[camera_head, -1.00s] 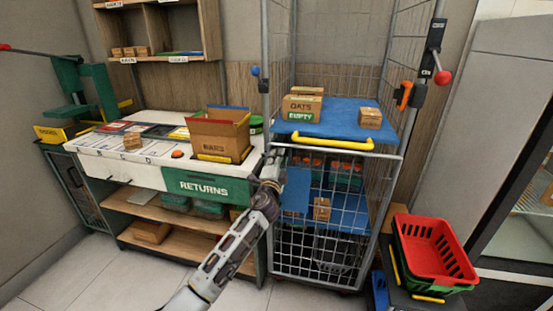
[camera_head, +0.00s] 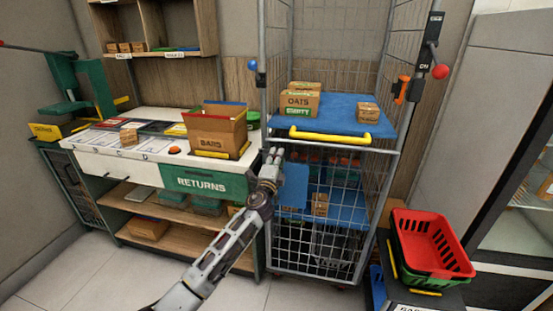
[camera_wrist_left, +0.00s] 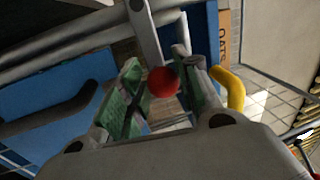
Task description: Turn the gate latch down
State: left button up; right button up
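My left gripper (camera_head: 275,154) is at the left front post of the wire cage trolley (camera_head: 318,249), near the top bar of its lower front gate. The gripper hides whatever latch part is there in the head view. In the left wrist view, a red ball knob (camera_wrist_left: 163,82) shows between the green-padded fingers of my left gripper (camera_wrist_left: 158,62). The fingers stand apart, with the knob filling most of the gap; contact cannot be told. A grey bar (camera_wrist_left: 146,32) runs above the knob. My right gripper is not in view.
A yellow handle (camera_head: 330,135) fronts the blue shelf (camera_head: 345,110), close right of the gripper. An OATS box (camera_head: 299,104) stands on that shelf. The returns counter (camera_head: 150,175) is left. Another red knob (camera_head: 441,71) is on the right post. A red basket (camera_head: 432,243) stands right.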

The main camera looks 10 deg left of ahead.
pick_arm(q)
jog(key=shift+o, duration=1.2)
jog(key=shift+s, duration=0.1)
jog(key=s+f, duration=0.2)
jog(key=s, duration=0.9)
jog(key=shift+s+a+f, duration=0.15)
jog(key=shift+s+a, duration=0.1)
